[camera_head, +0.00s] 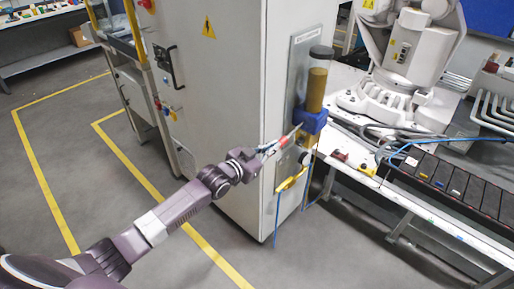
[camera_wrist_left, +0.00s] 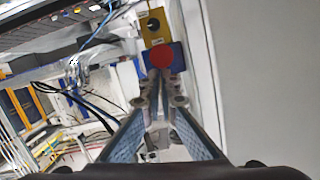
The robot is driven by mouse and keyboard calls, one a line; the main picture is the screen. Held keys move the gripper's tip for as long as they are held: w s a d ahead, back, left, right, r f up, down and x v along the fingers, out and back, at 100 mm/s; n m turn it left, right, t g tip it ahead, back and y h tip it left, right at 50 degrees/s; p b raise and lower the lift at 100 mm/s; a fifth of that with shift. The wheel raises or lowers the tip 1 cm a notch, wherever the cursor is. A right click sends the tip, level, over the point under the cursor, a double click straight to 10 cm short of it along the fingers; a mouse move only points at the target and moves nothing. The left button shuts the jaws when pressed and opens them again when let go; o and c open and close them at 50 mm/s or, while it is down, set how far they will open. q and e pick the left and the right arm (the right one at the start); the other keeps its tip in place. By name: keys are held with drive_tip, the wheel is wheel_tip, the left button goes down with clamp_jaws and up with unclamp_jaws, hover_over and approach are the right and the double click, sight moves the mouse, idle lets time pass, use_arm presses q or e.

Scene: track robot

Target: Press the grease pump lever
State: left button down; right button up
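The grease pump is fixed to a grey panel on the side of a white cabinet. It has an amber cylinder (camera_head: 317,90) with a dark cap above a blue block (camera_head: 310,121). Its lever shows a red grip (camera_head: 283,141) pointing toward my left gripper (camera_head: 270,149). In the left wrist view the round red lever end (camera_wrist_left: 162,57) lies ahead, in front of the blue block and a yellow part (camera_wrist_left: 154,27). My right gripper is not in view.
The white cabinet (camera_head: 232,110) stands close beside my left gripper. A workbench with a white robot arm (camera_head: 415,50) and black bins (camera_head: 450,185) is on the right. A blue hose (camera_head: 277,215) hangs below the pump. Floor with yellow lines (camera_head: 145,180) is clear at left.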

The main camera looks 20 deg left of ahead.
use_arm(q)
drive_tip(key=b+v, duration=0.1)
drive_tip(key=v, duration=0.9)
drive_tip(key=shift+s+r+b, duration=0.2)
drive_tip(key=shift+s+b, duration=0.15)
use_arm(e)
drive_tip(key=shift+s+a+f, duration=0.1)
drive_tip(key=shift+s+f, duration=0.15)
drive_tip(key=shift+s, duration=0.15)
use_arm(q)
drive_tip(key=shift+d, duration=0.1)
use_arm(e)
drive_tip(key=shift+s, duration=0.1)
